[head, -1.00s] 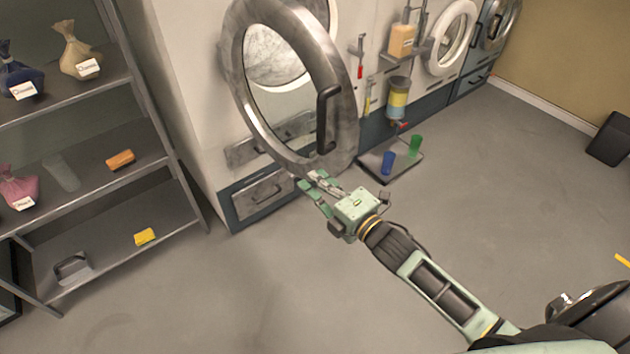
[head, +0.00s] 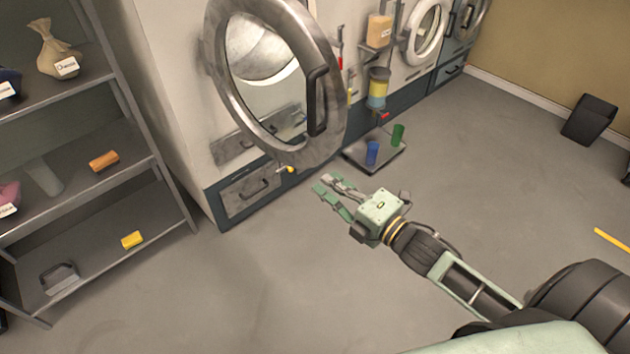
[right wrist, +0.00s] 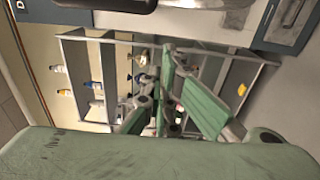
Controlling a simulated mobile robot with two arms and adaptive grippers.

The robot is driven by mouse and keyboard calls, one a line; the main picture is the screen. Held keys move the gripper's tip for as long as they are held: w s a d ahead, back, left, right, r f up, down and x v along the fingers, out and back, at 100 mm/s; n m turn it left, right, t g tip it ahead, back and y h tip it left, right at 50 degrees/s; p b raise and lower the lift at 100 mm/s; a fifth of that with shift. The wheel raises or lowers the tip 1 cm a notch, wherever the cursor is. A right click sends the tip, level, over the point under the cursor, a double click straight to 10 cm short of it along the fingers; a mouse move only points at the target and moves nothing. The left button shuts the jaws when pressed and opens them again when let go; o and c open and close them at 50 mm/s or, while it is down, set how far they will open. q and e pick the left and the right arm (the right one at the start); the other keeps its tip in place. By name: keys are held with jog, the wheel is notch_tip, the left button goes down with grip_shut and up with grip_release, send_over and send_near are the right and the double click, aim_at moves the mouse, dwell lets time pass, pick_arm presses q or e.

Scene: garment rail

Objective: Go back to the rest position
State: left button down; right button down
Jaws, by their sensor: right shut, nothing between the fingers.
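My right gripper (head: 325,182) is shut and empty. It is held out over the grey floor, in front of and a little below the large round machine door (head: 222,75), and apart from it. The door has a thick grey metal ring, a glass middle and a black handle (head: 317,102), and stands open. In the right wrist view my right gripper's green fingers (right wrist: 190,80) show with nothing between them. My left gripper is in neither view.
A metal shelf rack (head: 165,215) stands at the left, with cloth bags, an orange block (head: 104,160) and a yellow block (head: 132,239). A low tray (head: 352,157) holds a blue cup (head: 372,153) and a green cup (head: 398,134). The floor in front is clear.

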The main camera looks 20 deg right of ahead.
jog(key=s+d+f+m+g+h, duration=0.2)
jog(key=s+d+f+m, duration=0.15)
jog(key=f, duration=0.75)
jog(key=s+d+f+m+g+h, duration=0.2)
jog(key=s+f+m, duration=0.15)
jog(key=f, duration=0.85)
jog(key=s+d+f+m+g+h, duration=0.2)
jog(key=s+d+f+m+g, duration=0.15)
jog(key=f, duration=0.75)
jog(key=s+a+f+m+g, duration=0.2)
jog(key=s+a+f+m, duration=0.1)
jog(key=s+f, duration=0.4)
jog(key=s+a+f+m+g, duration=0.3)
jog(key=s+f, duration=0.4)
jog(key=s, duration=0.7)
jog(key=s+a+f+m+g, duration=0.3)
jog(key=s+f, duration=0.4)
jog(key=s, duration=0.4)
jog(key=shift+a+f, duration=0.35)
jog(key=shift+a, duration=0.55)
